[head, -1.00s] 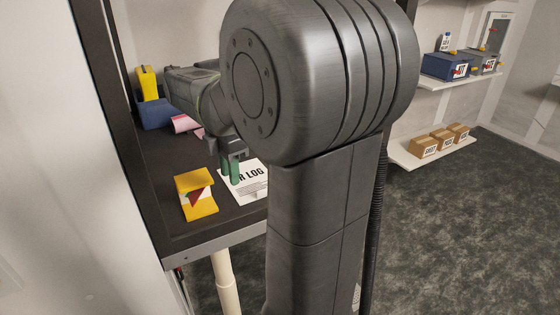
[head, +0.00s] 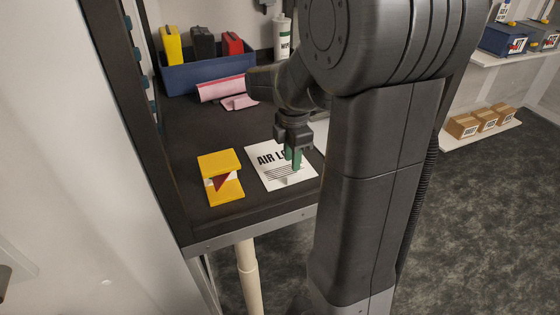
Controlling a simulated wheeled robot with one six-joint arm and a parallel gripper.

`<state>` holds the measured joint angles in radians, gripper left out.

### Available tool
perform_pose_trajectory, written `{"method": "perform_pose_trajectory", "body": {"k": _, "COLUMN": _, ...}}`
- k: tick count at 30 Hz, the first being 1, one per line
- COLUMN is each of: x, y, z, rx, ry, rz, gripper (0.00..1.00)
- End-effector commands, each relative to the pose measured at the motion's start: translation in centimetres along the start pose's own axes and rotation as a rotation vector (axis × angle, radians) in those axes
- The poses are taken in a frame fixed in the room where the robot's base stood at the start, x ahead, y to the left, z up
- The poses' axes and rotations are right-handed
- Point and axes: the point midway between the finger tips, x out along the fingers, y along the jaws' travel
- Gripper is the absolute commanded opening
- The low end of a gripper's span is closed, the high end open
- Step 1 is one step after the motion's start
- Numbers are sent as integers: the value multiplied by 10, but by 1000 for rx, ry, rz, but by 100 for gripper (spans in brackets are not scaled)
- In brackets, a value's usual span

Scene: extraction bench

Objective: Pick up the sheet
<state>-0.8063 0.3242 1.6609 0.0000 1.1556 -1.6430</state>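The sheet (head: 267,172) is white with the black heading "AIR LO…" and dark lines of text. It lies flat on the dark bench, and its upper right part is hidden behind my gripper. My gripper (head: 292,164) points down over the sheet's right half, with green fingertips at or just above the paper. I cannot tell whether the fingertips touch the sheet, nor how far apart they are.
Behind are a pink roll (head: 221,88), a folded pink cloth (head: 240,102), a blue bin (head: 190,77) with yellow, black and red containers, and a white bottle (head: 282,40). The bench's front edge (head: 250,232) is close.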

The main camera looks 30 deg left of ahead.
Motion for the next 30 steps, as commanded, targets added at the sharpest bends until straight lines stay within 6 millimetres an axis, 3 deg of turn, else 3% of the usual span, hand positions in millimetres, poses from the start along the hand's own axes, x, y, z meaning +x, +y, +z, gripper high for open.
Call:
{"method": "perform_pose_trajectory", "body": {"k": 10, "x": 45, "y": -8, "z": -3, "rx": 0, "ry": 0, "rz": -4, "gripper": 29}}
{"method": "perform_pose_trajectory", "body": {"k": 19, "x": 51, "y": -7, "z": -3, "rx": 0, "ry": 0, "rz": 0, "gripper": 29}}
{"method": "perform_pose_trajectory", "body": {"k": 20, "x": 51, "y": -7, "z": -3, "rx": 0, "ry": 0, "rz": -1, "gripper": 27}}
{"method": "perform_pose_trajectory", "body": {"k": 24, "x": 51, "y": -7, "z": -3, "rx": 0, "ry": 0, "rz": -1, "gripper": 0}}
{"method": "perform_pose_trajectory", "body": {"k": 30, "x": 51, "y": -7, "z": -3, "rx": 0, "ry": 0, "rz": 0, "gripper": 0}}
